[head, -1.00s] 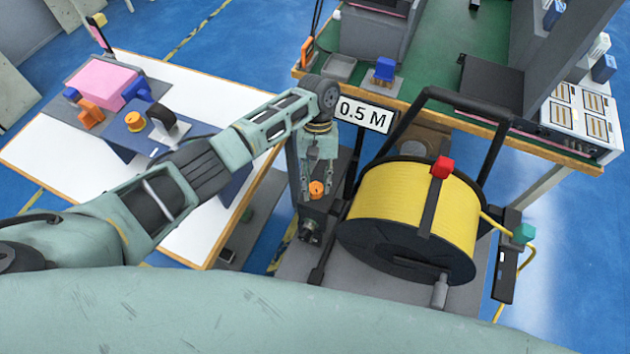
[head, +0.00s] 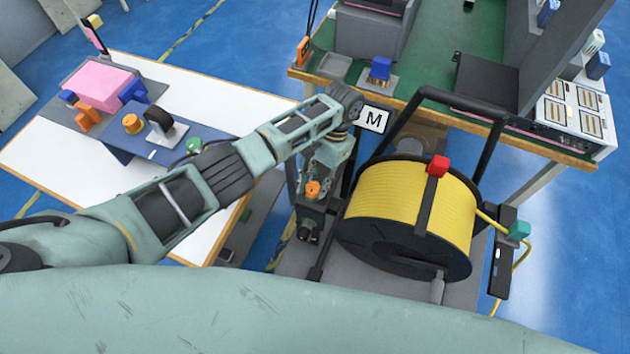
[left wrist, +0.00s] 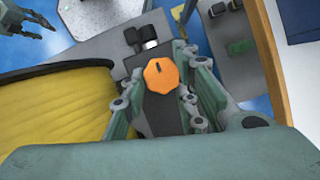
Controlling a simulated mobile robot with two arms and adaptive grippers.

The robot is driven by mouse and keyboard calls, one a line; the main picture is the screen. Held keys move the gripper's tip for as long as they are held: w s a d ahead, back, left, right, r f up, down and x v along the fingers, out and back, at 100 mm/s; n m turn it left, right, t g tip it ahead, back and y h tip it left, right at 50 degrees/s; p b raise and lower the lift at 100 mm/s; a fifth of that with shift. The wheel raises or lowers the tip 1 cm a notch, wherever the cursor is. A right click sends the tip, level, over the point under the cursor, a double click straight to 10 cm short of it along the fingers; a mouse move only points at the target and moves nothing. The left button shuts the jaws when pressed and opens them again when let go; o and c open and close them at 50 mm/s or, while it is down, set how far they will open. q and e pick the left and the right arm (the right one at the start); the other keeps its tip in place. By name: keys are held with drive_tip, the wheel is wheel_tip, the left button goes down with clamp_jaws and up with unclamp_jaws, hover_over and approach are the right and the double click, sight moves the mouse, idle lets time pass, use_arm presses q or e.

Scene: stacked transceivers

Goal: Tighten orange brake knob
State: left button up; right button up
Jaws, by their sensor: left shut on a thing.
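The orange brake knob (head: 312,189) sits on the dark bracket beside the yellow cable drum (head: 415,205). In the left wrist view the knob (left wrist: 161,75) is round, with a dark slot mark on its top. My left gripper (head: 315,187) comes down from above, with its fingers on either side of the knob. It is shut on the knob, and in the left wrist view the fingers (left wrist: 158,84) flank it. My right gripper (left wrist: 38,24) shows small at the top left of the left wrist view, its fingers apart. It is not in the head view.
The drum's black frame handle (head: 455,95) and a red knob (head: 438,166) stand just right of my left gripper. A white table (head: 75,160) with coloured devices is at left. A green-topped bench (head: 430,55) stands behind, with a sign (head: 373,119) partly covered by my arm.

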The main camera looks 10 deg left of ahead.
use_arm(q)
drive_tip(key=shift+w+d+r, duration=0.1)
drive_tip(key=shift+d+r, duration=0.1)
drive_tip(key=shift+d, duration=0.2)
drive_tip(key=o, duration=1)
drive_tip(key=shift+a+f, duration=0.15)
drive_tip(key=v, duration=1.2)
